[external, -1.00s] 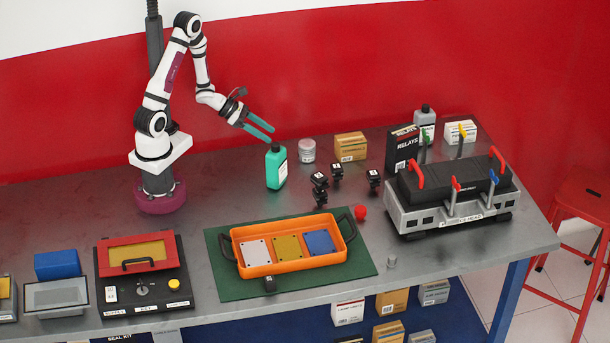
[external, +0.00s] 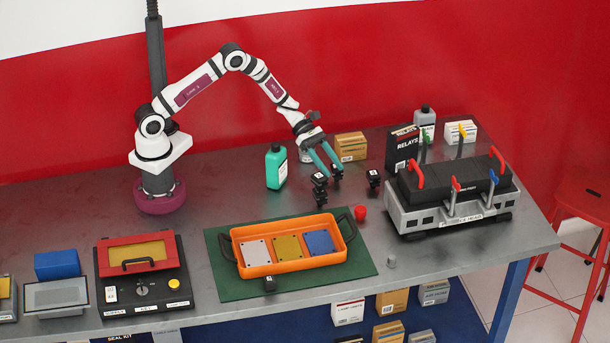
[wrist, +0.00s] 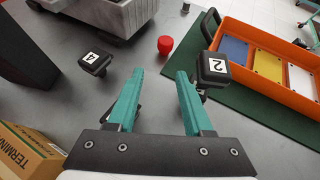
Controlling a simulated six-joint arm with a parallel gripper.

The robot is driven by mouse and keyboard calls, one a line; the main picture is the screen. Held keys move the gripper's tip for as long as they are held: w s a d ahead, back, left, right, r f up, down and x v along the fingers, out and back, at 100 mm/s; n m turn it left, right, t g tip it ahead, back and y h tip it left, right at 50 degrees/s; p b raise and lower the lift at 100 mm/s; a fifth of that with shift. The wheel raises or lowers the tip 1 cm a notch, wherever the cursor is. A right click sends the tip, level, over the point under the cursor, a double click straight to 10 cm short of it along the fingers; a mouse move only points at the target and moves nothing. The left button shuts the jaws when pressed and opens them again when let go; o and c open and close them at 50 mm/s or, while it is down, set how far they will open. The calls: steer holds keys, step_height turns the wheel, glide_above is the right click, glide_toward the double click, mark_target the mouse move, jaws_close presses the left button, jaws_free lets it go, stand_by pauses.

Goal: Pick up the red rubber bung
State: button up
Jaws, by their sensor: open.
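The red rubber bung (external: 361,212) stands on the grey bench just right of the orange tray's dark handle. In the wrist view the bung (wrist: 165,45) is ahead of the fingertips, near the middle and toward the top. My gripper (external: 329,174) has teal fingers and points down toward the bench, behind and left of the bung. In the wrist view my gripper (wrist: 160,75) is open, with nothing between its fingers. The bung is clear of the fingers and fully visible.
Black numbered blocks flank the fingers: block 2 (wrist: 213,68) at right, block 4 (wrist: 95,62) at left. The orange tray (external: 290,263) with coloured plates lies on a green mat. A cylinder head (external: 450,215) stands right. A green bottle (external: 276,168) is left of the gripper.

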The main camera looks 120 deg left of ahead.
mark_target(362, 213)
steer(key=shift+m+h, duration=0.3)
steer(key=x, duration=1.7)
steer(key=shift+w+d+r, duration=0.2)
steer(key=shift+w+d, duration=0.15)
steer(key=shift+w, duration=0.05)
jaws_close()
